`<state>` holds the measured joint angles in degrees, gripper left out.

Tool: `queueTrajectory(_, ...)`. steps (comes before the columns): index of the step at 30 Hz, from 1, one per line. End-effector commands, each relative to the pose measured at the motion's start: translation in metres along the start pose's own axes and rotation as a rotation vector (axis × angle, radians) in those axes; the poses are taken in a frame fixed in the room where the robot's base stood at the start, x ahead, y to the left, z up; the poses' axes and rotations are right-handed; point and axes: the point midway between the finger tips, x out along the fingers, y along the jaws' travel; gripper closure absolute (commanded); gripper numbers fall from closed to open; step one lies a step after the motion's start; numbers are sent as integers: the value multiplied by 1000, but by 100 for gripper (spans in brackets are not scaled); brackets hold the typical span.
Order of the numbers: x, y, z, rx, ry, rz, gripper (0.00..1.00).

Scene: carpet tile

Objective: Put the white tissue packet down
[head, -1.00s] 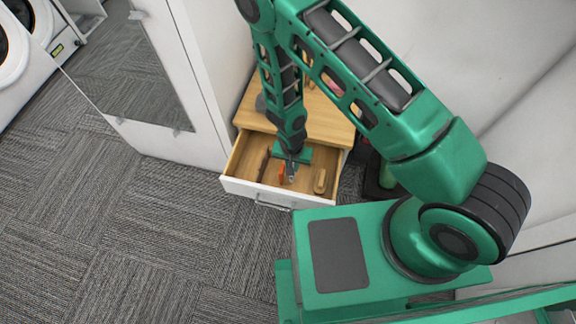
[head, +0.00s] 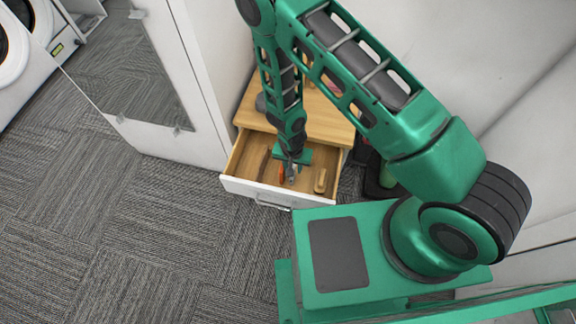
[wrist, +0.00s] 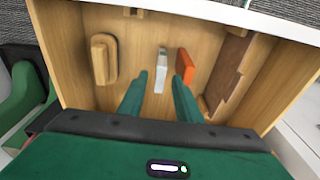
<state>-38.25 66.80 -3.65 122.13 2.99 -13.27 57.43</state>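The white tissue packet (wrist: 161,70) is inside the open wooden drawer (head: 232,186). In the wrist view it looks narrow, as if seen on edge. My gripper (wrist: 160,78) points down into the drawer. Its two green fingers are spread, one on each side of the packet, with a visible gap to it on both sides. In the head view my gripper (head: 291,172) is over the middle of the drawer and mostly hides the packet. I cannot tell exactly how the packet touches the drawer floor.
An orange item (wrist: 184,66) lies just right of the packet, close to the right finger. A brown jagged piece (wrist: 228,70) lies along the drawer's side, and a light wooden block (wrist: 103,59) on the other side. Drawer walls surround the gripper.

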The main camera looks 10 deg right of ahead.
Motion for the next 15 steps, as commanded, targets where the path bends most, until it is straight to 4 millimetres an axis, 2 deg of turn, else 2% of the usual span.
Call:
queueTrajectory(7,-9,-1,-2,0,2,-2,69)
queueTrajectory(15,-51,-1,-2,1,2,-4,69)
